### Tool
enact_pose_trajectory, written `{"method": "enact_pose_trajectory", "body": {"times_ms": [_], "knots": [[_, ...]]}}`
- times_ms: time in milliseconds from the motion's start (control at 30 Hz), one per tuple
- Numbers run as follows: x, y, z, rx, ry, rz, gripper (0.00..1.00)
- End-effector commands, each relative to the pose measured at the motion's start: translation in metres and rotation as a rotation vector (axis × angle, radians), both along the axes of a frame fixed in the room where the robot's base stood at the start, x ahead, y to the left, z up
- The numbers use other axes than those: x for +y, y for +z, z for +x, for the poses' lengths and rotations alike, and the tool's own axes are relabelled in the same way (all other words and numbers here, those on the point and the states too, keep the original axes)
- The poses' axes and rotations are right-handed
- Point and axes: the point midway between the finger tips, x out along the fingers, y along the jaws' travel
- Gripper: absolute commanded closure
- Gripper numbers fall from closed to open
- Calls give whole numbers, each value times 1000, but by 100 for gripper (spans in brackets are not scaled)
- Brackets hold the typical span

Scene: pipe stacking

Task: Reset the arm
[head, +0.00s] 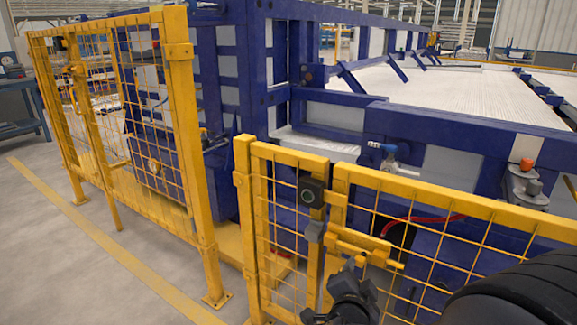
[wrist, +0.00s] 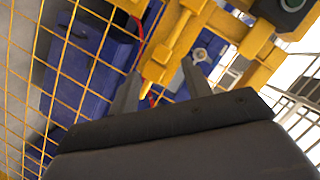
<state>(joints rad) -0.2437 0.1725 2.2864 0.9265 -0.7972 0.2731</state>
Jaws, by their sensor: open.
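My gripper (head: 350,288) is at the bottom of the head view, in front of the yellow mesh gate. In the wrist view my gripper (wrist: 161,67) shows two dark fingers spread apart. A yellow latch bar (wrist: 172,45) lies beyond and between the fingertips in that picture. I cannot tell whether a finger touches it. In the head view the latch bar (head: 365,244) runs across the gate, just above my gripper. Nothing is seen held between the fingers.
The yellow mesh gate (head: 440,206) stands close before me, with a black switch box (head: 312,191) on its post. A second mesh panel (head: 130,110) stands left. Behind is a blue machine frame (head: 330,115). Open grey floor (head: 70,250) lies at left.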

Motion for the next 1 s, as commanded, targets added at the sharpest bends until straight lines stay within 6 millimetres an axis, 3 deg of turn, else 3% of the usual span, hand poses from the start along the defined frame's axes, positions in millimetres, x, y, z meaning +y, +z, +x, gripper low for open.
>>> {"method": "enact_pose_trajectory", "body": {"times_ms": [200,400,600,1000], "knots": [[-17,-16,39,-1,-4,0,53],[-28,-23,67,1,-1,0,53],[-15,-19,74,0,3,0,53],[-14,-20,74,0,3,0,53]]}}
